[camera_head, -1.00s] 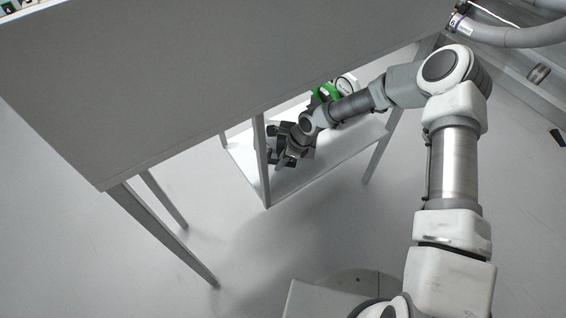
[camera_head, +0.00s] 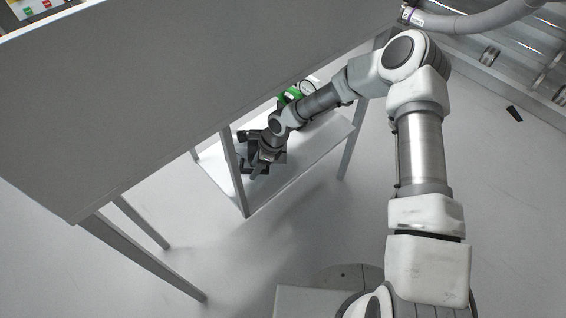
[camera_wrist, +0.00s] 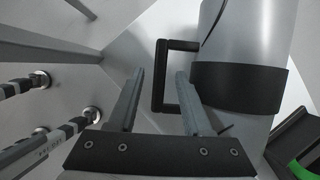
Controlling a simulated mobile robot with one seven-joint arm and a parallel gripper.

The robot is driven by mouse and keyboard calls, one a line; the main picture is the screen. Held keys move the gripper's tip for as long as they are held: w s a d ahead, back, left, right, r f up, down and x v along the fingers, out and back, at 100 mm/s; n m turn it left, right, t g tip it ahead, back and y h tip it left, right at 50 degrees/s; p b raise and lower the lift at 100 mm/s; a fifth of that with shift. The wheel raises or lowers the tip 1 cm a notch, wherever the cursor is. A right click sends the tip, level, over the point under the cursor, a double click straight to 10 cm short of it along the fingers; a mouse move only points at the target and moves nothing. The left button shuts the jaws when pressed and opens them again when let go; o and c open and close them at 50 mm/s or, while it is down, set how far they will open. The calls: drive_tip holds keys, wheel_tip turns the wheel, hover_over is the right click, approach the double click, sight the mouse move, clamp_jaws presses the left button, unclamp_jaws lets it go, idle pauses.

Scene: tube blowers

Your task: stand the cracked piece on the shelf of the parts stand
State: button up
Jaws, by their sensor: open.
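A grey cylindrical piece (camera_wrist: 237,45) with a wide black band and a black U-shaped handle (camera_wrist: 160,75) fills the right of the wrist view. A thin dark line, perhaps a crack, runs down its upper part. My gripper (camera_wrist: 160,77) is open; the handle's bar shows between its two fingers, but I cannot tell whether it is at their depth. In the head view my gripper (camera_head: 257,168) is over the low white shelf (camera_head: 288,172) of a stand, under a large grey top. There the arm and gripper hide most of the piece.
The large grey top (camera_head: 170,100) overhangs the shelf. A stand leg (camera_head: 233,170) is close to my gripper. A green object (camera_head: 289,94) and a round white-faced gauge (camera_head: 307,88) are behind my forearm. In the wrist view, dark rods (camera_wrist: 40,145) are at left.

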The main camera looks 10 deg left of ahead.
drive_tip(key=d+r, duration=0.1)
drive_tip(key=d+r+p, duration=0.1)
drive_tip(key=r, duration=0.1)
drive_tip(key=shift+w+d+r, duration=0.1)
drive_tip(key=shift+d+r, duration=0.05)
drive_tip(key=shift+d, duration=0.15)
drive_tip(key=d+p, duration=0.3)
drive_tip(key=d, duration=0.8)
drive_tip(key=s+d+r+n+t+h, duration=0.1)
drive_tip(key=d+r+n+h, duration=0.35)
drive_tip(key=r, duration=0.85)
drive_tip(key=s+d+r+n+t+h, duration=0.1)
drive_tip(key=d+r+n, duration=0.55)
drive_tip(key=r, duration=0.65)
drive_tip(key=s+d+r+n+t, duration=0.2)
drive_tip(key=s+r+n, duration=0.1)
drive_tip(key=s+r, duration=0.5)
drive_tip(key=s+d+r+n+t+y, duration=0.1)
drive_tip(key=s+d+r+n, duration=0.1)
drive_tip(key=s+r, duration=0.7)
drive_tip(key=shift+s+n+t, duration=0.4)
drive_tip(key=shift+s+n, duration=0.1)
drive_tip(key=shift+s, duration=0.75)
drive_tip(key=shift+d, duration=0.1)
